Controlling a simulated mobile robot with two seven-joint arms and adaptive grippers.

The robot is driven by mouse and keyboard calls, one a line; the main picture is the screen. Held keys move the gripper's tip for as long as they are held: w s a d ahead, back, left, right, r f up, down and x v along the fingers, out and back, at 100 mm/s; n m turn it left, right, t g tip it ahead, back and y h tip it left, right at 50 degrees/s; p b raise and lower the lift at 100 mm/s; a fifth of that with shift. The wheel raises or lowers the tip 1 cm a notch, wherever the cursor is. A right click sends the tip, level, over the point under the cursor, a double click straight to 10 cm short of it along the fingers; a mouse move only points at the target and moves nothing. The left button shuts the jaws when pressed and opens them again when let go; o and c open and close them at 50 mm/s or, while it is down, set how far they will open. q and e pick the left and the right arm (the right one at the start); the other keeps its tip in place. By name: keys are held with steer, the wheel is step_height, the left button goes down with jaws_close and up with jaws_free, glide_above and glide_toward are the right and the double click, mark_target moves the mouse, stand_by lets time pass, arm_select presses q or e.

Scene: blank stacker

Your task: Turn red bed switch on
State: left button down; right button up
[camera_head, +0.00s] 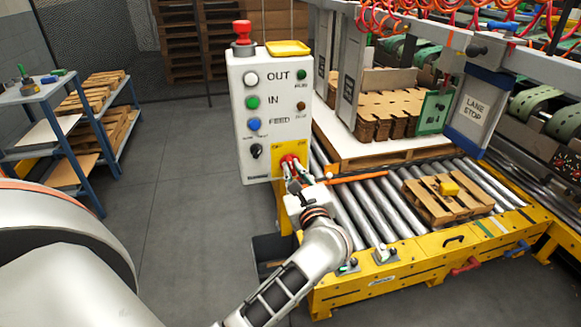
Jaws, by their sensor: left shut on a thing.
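The red bed switch (288,159) sits on a yellow plate (283,148) at the lower right of the white control box (243,118). My left gripper (292,168) reaches up to it from below and is shut on it. The fingers cover much of the switch, so I cannot tell which way it is turned. My right gripper is not in view.
The box also carries OUT, IN and FEED buttons, a dark knob (257,151) and a red mushroom button (242,29) on top. A roller conveyor (345,210) with a small wooden pallet (441,202) lies right of my left gripper. Grey floor (180,190) is clear to the left.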

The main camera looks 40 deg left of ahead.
arm_select(q)
steer(key=m+p, duration=0.2)
steer(key=shift+r+m, duration=0.25)
steer(key=shift+m, duration=0.15)
steer(key=m+p, duration=0.2)
steer(key=shift+m, duration=0.4)
steer(key=m+p, duration=0.4)
steer(key=shift+w+d+f+m, duration=0.1)
steer(key=shift+f+m, duration=0.05)
steer(key=shift+m, duration=0.15)
steer(key=shift+f+m+p, duration=0.1)
steer(key=shift+m+p, duration=0.5)
steer(key=shift+p, duration=0.2)
steer(key=shift+f+m, duration=0.1)
steer(key=shift+m, duration=0.2)
